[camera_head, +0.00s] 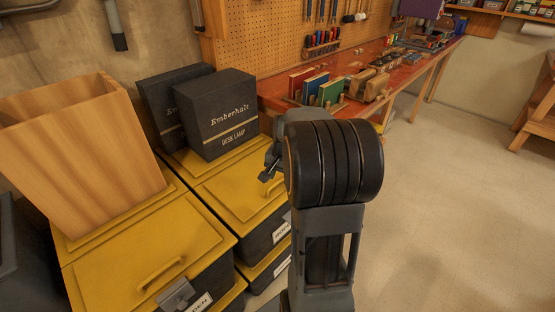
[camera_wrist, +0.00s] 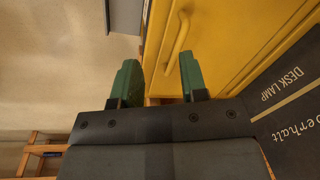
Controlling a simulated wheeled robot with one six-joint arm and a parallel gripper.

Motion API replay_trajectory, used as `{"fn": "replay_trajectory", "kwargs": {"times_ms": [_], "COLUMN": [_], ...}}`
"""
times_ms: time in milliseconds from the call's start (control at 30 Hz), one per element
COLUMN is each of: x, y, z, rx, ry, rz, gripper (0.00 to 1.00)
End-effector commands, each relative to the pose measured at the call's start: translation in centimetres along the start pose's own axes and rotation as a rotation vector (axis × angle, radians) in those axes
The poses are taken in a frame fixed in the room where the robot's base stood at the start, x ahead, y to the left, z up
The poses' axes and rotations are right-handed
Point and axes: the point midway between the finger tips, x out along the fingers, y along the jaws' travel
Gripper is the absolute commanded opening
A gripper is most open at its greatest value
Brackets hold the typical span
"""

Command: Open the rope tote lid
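Yellow-lidded dark totes stand in a row. The lid (camera_head: 228,186) of the middle tote is shut, with a bar handle (camera_head: 275,187) near its front edge. This tote's label (camera_head: 281,233) is partly hidden by my arm, and I cannot read whether it is the rope tote. My gripper (camera_head: 268,172) is above this lid's front right part. In the wrist view my gripper (camera_wrist: 159,64) is open and empty, green fingertips apart. The yellow lid (camera_wrist: 222,40) and its handle (camera_wrist: 179,36) lie beyond the fingertips; I cannot tell whether they touch.
Dark desk lamp boxes (camera_head: 215,115) stand at the back of the lids, close to my gripper; one shows in the wrist view (camera_wrist: 294,100). A wooden planter (camera_head: 85,145) stands on the front tote's lid (camera_head: 130,255). A red workbench (camera_head: 380,75) is behind. Floor at right is clear.

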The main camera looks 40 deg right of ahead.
Motion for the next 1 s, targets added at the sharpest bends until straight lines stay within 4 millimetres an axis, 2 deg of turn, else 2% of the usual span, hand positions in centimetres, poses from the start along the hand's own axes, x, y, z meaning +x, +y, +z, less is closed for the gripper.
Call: {"fn": "replay_trajectory", "kwargs": {"times_ms": [33,100,200,367,467,800,1000], "x": [-2.1,-3.1,-3.4,-2.8,-1.4,5.1,8.0], "y": [-0.1,-0.4,-0.8,-1.2,-1.3,-1.6,-1.8], "z": [-1.7,-3.6,-5.0,-5.5,-5.5,-5.7,-5.8], "rx": [0.082,0.202,0.321,0.399,0.409,0.406,0.404], "ry": [0.004,0.012,0.022,0.027,0.024,0.024,0.025], "rz": [-0.009,-0.028,-0.051,-0.065,-0.064,-0.063,-0.064], "gripper": [0.4,0.4,0.4,0.4,0.4,0.4,0.4]}}
